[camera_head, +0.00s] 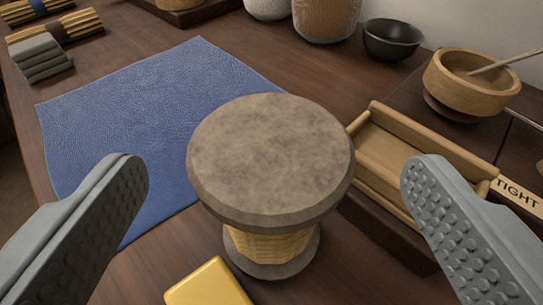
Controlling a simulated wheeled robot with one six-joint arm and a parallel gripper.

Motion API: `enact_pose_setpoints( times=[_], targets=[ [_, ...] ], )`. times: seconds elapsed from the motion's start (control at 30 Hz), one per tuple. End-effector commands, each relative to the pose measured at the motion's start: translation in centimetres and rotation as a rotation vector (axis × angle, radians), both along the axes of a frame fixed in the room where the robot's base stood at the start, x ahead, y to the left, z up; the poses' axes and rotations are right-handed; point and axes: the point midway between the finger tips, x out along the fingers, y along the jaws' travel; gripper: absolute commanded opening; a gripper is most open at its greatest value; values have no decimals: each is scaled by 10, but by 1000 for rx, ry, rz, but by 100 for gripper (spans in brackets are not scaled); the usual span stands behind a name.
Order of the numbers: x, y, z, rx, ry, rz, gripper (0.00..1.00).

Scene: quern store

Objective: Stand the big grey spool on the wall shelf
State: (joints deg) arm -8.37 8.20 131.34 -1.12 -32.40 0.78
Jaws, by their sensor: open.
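The big grey spool (270,160) stands upright in the middle of the view. It has a wide round grey top, a yellowish wound middle and a grey lower flange, and appears to stand on the dark wooden table. My gripper (275,190) is open, with one grey studded finger on each side of the spool. Gaps show between the fingers and the spool in the picture. The wall shelf cannot be made out in this view.
A blue mat (120,115) lies behind and left. A yellow block (207,285) is close in front of the spool. A wooden tray (395,150), a wooden bowl (470,85) and a black bowl (392,40) stand right. Folded grey cloth (42,60) and yellow bundles (75,25) lie far left.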

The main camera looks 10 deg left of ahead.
Motion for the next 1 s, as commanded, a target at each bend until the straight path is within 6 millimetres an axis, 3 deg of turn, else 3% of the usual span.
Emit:
enact_pose_setpoints(
  times=[0.37,0.7,0.97,1.0],
  targets=[
    [17,3,-5,0,0,0,88],
    [55,10,-17,0,1,0,88],
    [58,11,-18,0,1,0,88],
    [58,11,-18,0,1,0,84]
  ],
)
